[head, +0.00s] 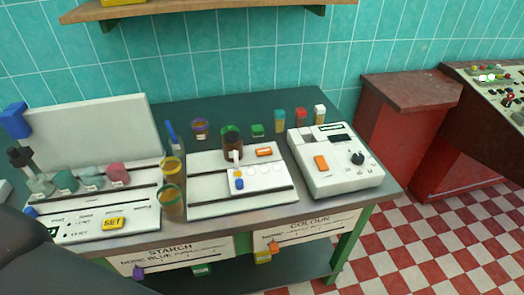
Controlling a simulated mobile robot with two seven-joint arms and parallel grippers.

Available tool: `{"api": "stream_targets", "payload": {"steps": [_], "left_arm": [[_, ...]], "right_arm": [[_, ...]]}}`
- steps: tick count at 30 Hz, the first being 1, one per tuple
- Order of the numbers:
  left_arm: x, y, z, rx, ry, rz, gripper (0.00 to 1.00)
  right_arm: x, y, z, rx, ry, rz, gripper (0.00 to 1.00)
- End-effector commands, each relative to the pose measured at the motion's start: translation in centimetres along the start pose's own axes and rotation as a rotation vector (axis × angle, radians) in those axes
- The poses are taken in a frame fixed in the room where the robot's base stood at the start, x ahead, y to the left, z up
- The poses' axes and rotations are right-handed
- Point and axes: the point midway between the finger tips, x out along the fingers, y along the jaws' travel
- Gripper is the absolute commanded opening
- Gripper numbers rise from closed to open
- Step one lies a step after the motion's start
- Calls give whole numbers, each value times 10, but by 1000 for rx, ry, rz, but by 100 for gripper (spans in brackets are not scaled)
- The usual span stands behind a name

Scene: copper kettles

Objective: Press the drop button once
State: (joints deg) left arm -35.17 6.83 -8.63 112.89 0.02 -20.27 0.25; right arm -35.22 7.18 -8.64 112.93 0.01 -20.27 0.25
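A white device (205,197) stands in the middle of the bench, with a brown bottle (233,146) on it and a white spout or tip below the bottle. To the right of the bottle is a small orange button (264,152) with lettering too small to read. In front of it are a row of round spots and a blue piece (239,184). The white device on the right (345,183) has a larger orange button (321,162). I cannot tell from lettering which button is the drop button. Neither gripper shows; a dark part of my arm fills the lower left corner.
A yellow SET button (113,223) is on the left panel, with coloured flasks behind it. Amber jars (172,198) stand left of the middle device. Small capped bottles (300,120) stand behind the right device. A red cabinet (405,135) stands to the right.

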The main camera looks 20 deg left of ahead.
Motion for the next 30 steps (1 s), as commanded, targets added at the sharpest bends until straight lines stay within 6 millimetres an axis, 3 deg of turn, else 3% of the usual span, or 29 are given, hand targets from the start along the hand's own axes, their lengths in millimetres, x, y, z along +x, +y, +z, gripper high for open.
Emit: {"api": "stream_targets", "payload": {"steps": [6, 16, 30], "left_arm": [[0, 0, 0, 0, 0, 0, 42], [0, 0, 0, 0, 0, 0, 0], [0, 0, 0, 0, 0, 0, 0]], "right_arm": [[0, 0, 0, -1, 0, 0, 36], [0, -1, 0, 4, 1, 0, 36], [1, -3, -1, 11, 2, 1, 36]]}}
